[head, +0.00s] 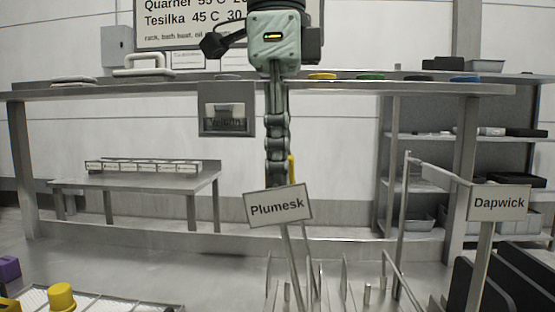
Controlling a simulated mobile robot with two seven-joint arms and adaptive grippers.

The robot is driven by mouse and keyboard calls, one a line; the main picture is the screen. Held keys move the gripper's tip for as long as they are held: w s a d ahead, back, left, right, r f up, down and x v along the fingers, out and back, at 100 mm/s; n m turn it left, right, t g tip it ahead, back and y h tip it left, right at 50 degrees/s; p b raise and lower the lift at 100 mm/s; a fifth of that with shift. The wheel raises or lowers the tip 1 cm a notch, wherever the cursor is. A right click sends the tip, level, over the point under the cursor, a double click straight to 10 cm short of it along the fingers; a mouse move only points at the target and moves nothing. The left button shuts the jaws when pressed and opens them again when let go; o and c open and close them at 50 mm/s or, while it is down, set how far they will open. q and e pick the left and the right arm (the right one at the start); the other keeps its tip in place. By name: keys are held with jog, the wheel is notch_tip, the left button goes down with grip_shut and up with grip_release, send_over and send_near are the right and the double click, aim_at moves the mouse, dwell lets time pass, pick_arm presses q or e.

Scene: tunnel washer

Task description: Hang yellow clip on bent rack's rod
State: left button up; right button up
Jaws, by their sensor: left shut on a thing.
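My left gripper (278,172) comes down from the top centre with its long fingers pointing downward. It is shut on a thin yellow clip (291,168), which shows as a narrow strip at the right side of the fingertips. The lower part of the clip and the fingertips are hidden behind the sign reading Plumesk (280,206). A metal rack with thin upright rods (345,280) stands at the bottom centre. A taller bent rod (403,205) rises to its right. I cannot tell which rod is the bent rack's. My right gripper is not in view.
A sign reading Dapwick (499,203) stands at right beside dark panels (520,275). A long shelf (180,87) with coloured discs crosses the back. A low table (140,181) stands at left. A yellow knob-like object (61,296) sits at bottom left.

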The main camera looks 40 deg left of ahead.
pick_arm(q)
jog(key=shift+s+f+b, duration=0.15)
jog(key=shift+f+b, duration=0.1)
jog(key=shift+f, duration=0.5)
jog(key=shift+s+f+b, duration=0.1)
jog(key=shift+f+b, duration=0.15)
jog(key=shift+f, duration=0.45)
grip_shut()
jog(key=shift+c, duration=0.7)
grip_release()
jog(key=shift+o, duration=0.6)
jog(key=shift+f, duration=0.15)
jog(key=shift+o, duration=0.7)
jog(key=shift+w+d+f+g, duration=0.1)
jog(key=shift+w+d+g, duration=0.1)
jog(key=shift+w+g, duration=0.1)
jog(key=shift+c, duration=0.2)
jog(key=shift+s+a, duration=0.1)
jog(key=o, duration=1.2)
jog(key=shift+c, duration=0.2)
jog(key=o, duration=0.6)
jog(key=shift+a, duration=0.2)
jog(key=shift+c, duration=0.2)
jog(key=shift+r, duration=0.2)
